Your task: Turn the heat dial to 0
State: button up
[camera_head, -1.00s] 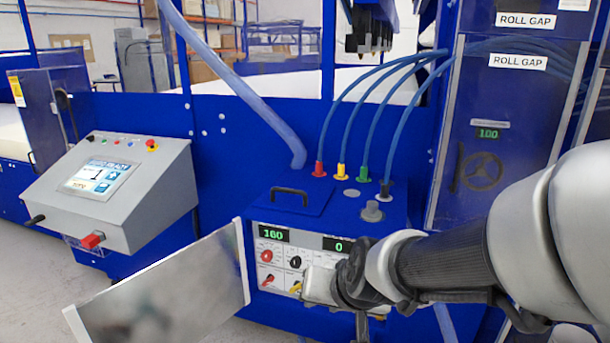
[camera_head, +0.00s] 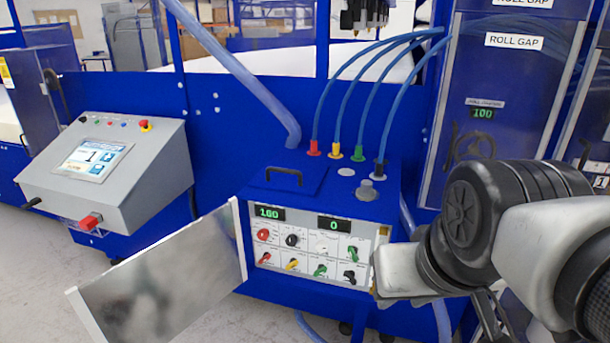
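The blue control box (camera_head: 315,208) stands at centre with its front panel facing me. Its panel holds two rows of dials: red (camera_head: 263,235), black (camera_head: 291,240), white (camera_head: 322,246) and green (camera_head: 353,253) above; red (camera_head: 265,258), yellow (camera_head: 292,264), green (camera_head: 320,270) and black (camera_head: 350,277) below. The labels are too small to read, so I cannot tell which is the heat dial. The left display (camera_head: 269,213) reads 100 and the right display (camera_head: 334,224) reads 0. My gripper (camera_head: 381,270) is at the panel's right edge; its fingers are hidden or indistinct.
An open metal door (camera_head: 165,275) swings out left of the panel. Hoses rise from colored fittings on the box top. A grey console (camera_head: 110,170) stands at left.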

aim_at(262, 234)
jog(key=j+u, duration=0.7)
jog(key=j, duration=0.15)
jog(key=i+j+u, duration=0.15)
jog(key=j+u, duration=0.2)
